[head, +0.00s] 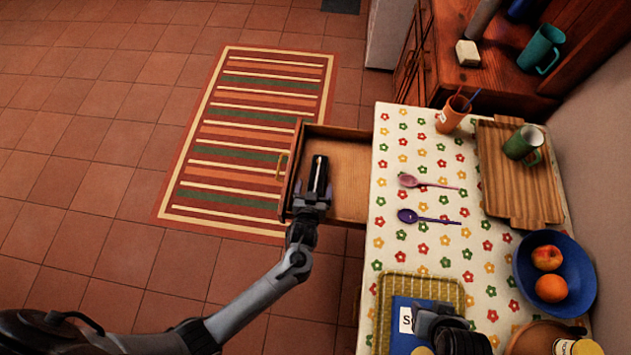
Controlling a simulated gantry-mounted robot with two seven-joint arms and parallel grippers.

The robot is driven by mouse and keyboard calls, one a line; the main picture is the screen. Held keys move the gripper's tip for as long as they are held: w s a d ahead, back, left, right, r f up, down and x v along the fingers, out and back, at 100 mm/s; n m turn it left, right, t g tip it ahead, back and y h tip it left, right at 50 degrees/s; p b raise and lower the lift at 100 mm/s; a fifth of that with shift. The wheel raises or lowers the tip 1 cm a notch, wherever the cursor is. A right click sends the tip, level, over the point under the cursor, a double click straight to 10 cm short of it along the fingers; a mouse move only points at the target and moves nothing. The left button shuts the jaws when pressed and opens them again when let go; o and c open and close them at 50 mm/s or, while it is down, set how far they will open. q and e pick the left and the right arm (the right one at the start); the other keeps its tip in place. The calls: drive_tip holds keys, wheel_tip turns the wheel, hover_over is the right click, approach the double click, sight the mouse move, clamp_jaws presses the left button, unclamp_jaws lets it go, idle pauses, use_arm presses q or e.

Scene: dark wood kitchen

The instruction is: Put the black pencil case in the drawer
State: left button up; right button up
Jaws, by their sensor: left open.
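The drawer (348,165) is wooden, pulled out from the left side of the table. My left gripper (318,172) reaches over it from the front left, above its left part, and is open. A narrow black shape lies at the gripper's tip, within the drawer's outline. I cannot tell whether it is only the dark fingers or also the black pencil case between or under them. No other black pencil case is clearly visible.
The flowered tablecloth (395,240) holds spoons, an orange cup (452,115), a wooden tray (500,170) with a green mug, and a blue fruit bowl (584,290). Floor left of the drawer is clear.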

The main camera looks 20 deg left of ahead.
use_arm(q)
drive_tip(key=p+v, duration=0.2)
drive_tip(key=v, duration=0.7)
use_arm(e)
wheel_tip(320, 180, up, 2)
drive_tip(key=shift+d+r, duration=0.1)
drive_tip(key=shift+r, duration=0.05)
use_arm(q)
drive_tip(key=shift+s+a+r+g+h, duration=0.15)
drive_tip(key=shift+s+a+g+h, duration=0.05)
drive_tip(key=shift+a+g+h, duration=0.2)
drive_tip(key=s+a+r+m+g+h, duration=0.1)
drive_tip(key=s+a+r+m+g, duration=0.1)
drive_tip(key=s+a+r+g, duration=0.2)
drive_tip(key=s+a+r+m+g+h, duration=0.1)
drive_tip(key=s+a+r+m+g, duration=0.1)
drive_tip(key=s+r, duration=0.6)
drive_tip(key=s+a+g, duration=0.1)
drive_tip(key=s+g, duration=0.1)
drive_tip(key=s, duration=0.1)
drive_tip(key=shift+a+m, duration=0.3)
drive_tip(key=shift+a, duration=0.1)
drive_tip(key=shift+r, duration=0.1)
